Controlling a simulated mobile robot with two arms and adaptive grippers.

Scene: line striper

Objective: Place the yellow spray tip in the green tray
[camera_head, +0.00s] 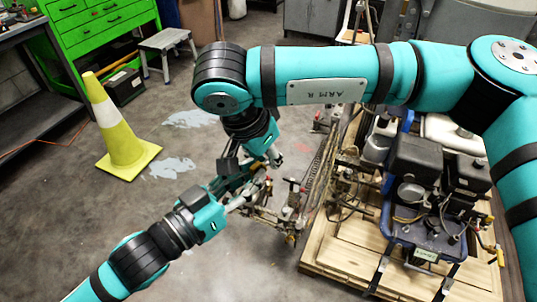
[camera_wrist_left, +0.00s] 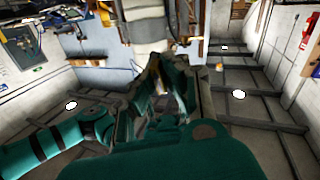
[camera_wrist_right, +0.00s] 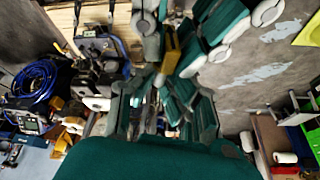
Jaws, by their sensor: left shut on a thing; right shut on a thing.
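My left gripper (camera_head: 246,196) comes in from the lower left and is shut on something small. Its jaws fill the middle of the left wrist view (camera_wrist_left: 164,72), with a small yellowish-brown patch between them. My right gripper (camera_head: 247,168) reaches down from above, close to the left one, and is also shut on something. The jaws hide most of what each holds, so I cannot tell which part it is. I cannot make out the yellow spray tip for certain. I do not see a green tray.
The line striper (camera_head: 430,190) stands on a wooden pallet (camera_head: 345,258) at the right, its front metalwork (camera_head: 285,215) beside my grippers. A yellow cone (camera_head: 115,135), a grey step stool (camera_head: 167,45) and a green tool cabinet (camera_head: 100,28) stand at the back left. The floor between is clear.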

